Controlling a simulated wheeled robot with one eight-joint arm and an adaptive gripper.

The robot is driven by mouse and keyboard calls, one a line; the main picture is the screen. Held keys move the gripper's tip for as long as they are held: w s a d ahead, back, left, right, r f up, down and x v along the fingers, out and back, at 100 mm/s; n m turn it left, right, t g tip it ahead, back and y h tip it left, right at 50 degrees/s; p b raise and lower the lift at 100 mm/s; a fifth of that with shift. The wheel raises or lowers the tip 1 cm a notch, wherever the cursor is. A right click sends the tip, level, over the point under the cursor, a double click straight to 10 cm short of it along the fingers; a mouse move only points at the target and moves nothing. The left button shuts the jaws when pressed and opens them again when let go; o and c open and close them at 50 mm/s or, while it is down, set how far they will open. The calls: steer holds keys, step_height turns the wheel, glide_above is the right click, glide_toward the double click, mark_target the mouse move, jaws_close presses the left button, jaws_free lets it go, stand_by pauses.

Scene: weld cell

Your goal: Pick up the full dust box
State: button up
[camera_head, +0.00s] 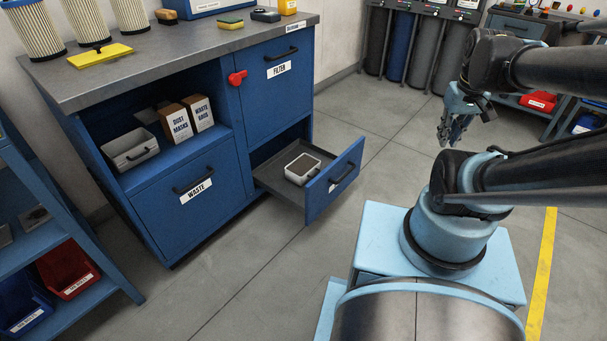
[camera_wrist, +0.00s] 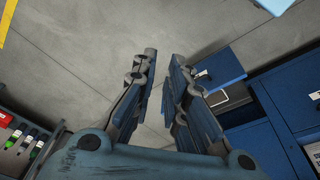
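A small light-grey box (camera_head: 302,168) with dark grey-brown contents sits in the open lower drawer (camera_head: 275,188) of the blue cabinet. In the wrist view a box edge (camera_wrist: 234,92) shows in the drawer, partly hidden behind my right finger. My gripper (camera_head: 453,130) is up in the air to the right of the drawer, well apart from both boxes. In the wrist view its two fingers (camera_wrist: 164,62) are spread with nothing between them.
The worktop (camera_head: 165,66) holds filters, a yellow tool and a sponge. Cartons of dust masks (camera_head: 176,123) and waste bags (camera_head: 201,113) stand beside the shelf box. A shelf rack (camera_head: 95,262) with bins is at left. The floor right of the drawer is clear.

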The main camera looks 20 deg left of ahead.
steer(key=w+a+n, duration=0.6)
steer(key=w+a, duration=0.1)
steer(key=w, duration=0.5)
steer(key=w+a+n, duration=0.6)
steer(key=w+a, duration=0.2)
steer(key=w, duration=0.4)
steer(key=n+g, duration=0.2)
steer(key=n, duration=1.5)
glide_above(311, 171)
step_height(311, 171, down, 38)
steer(key=f, duration=1.7)
steer(key=shift+w, duration=0.35)
steer(key=shift+r, duration=0.1)
jaws_close()
